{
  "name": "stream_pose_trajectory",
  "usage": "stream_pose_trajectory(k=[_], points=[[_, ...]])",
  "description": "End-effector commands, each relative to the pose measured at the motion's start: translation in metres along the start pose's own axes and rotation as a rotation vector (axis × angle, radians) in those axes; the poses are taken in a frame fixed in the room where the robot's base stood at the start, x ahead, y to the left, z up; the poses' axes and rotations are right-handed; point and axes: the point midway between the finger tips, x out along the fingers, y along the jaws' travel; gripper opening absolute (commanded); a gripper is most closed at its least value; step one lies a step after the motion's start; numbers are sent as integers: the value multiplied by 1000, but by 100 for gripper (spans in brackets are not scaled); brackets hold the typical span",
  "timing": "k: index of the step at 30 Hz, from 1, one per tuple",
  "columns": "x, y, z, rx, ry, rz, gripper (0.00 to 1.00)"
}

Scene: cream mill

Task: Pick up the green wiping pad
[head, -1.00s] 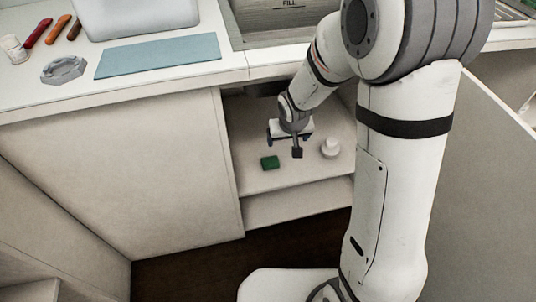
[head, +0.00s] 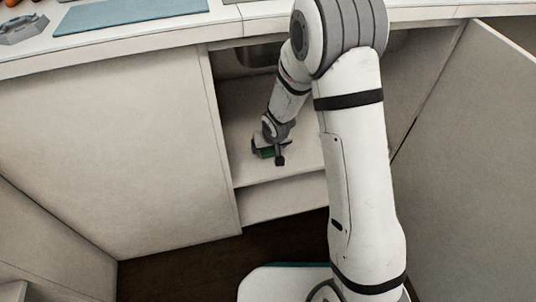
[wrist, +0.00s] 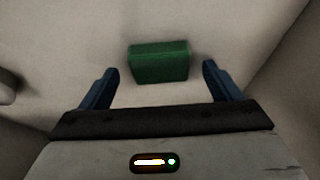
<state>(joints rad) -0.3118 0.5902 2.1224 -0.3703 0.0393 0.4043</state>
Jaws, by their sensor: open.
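The green wiping pad (wrist: 160,62) is a small dark green block lying on the pale cupboard shelf. In the wrist view it lies ahead of my gripper (wrist: 160,82), roughly centred between the two blue fingers and a little beyond their tips. The fingers are apart, with nothing held. In the head view my gripper (head: 267,157) is low inside the open cupboard, and only a bit of the green pad (head: 266,153) shows, mostly hidden behind the gripper.
The shelf (head: 243,172) sits inside the cupboard, with a closed panel (head: 110,150) to its left and an open door (head: 455,150) to the right. A blue mat (head: 130,14) lies on the counter above. A pale object (wrist: 8,86) stands at the wrist view's left edge.

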Motion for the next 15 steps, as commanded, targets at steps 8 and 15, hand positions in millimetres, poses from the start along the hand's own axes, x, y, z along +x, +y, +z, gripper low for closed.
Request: stream_pose_trajectory(k=[8,15], points=[[11,-1,-1,-1,1,0,85],[11,-1,0,-1,0,-1,67]])
